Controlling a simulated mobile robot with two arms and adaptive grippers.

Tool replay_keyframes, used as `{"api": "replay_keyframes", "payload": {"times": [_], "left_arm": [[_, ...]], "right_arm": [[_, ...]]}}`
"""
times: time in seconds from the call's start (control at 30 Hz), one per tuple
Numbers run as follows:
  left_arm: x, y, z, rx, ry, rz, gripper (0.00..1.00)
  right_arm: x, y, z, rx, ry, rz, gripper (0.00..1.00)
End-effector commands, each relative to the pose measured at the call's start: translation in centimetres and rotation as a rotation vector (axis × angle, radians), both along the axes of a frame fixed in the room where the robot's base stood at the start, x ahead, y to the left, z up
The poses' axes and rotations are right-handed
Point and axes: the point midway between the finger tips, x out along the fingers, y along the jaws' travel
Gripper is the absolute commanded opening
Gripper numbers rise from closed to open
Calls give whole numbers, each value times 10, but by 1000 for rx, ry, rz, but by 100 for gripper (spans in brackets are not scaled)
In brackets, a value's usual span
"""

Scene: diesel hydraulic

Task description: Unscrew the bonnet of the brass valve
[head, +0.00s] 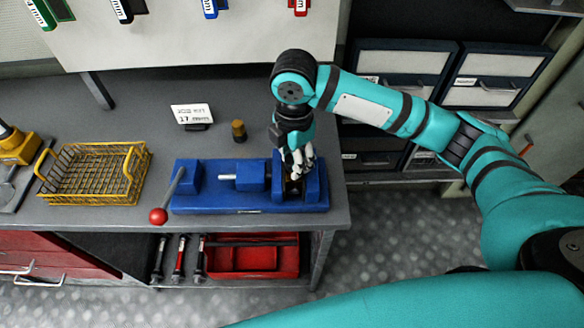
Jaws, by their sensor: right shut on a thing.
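My right gripper (297,170) points down over the right end of a blue vise (245,198) on the workbench. It is shut on the bonnet of the brass valve, at the vise's jaws. The valve (293,188) shows only as a small dark brownish patch between the jaws. The fingers and the vise hide the rest, so the threads and how far the bonnet is turned cannot be seen. My left gripper is not in view.
A red-knobbed vise handle (159,215) sticks out at the front left. A small brass-and-dark cylinder (238,131) and a label card (191,114) stand behind the vise. A yellow wire basket (95,198) sits left. Bare bench (235,88) lies behind.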

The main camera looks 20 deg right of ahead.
Motion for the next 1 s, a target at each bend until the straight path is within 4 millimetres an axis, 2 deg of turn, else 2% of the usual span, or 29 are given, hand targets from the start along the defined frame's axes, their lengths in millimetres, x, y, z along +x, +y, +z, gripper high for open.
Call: {"api": "replay_keyframes", "payload": {"times": [0.17, 1.0], "left_arm": [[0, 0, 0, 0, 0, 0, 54], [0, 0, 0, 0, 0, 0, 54]], "right_arm": [[0, -1, 1, -2, -1, 221, 10], [0, 0, 1, -2, -1, 1592, 10]]}}
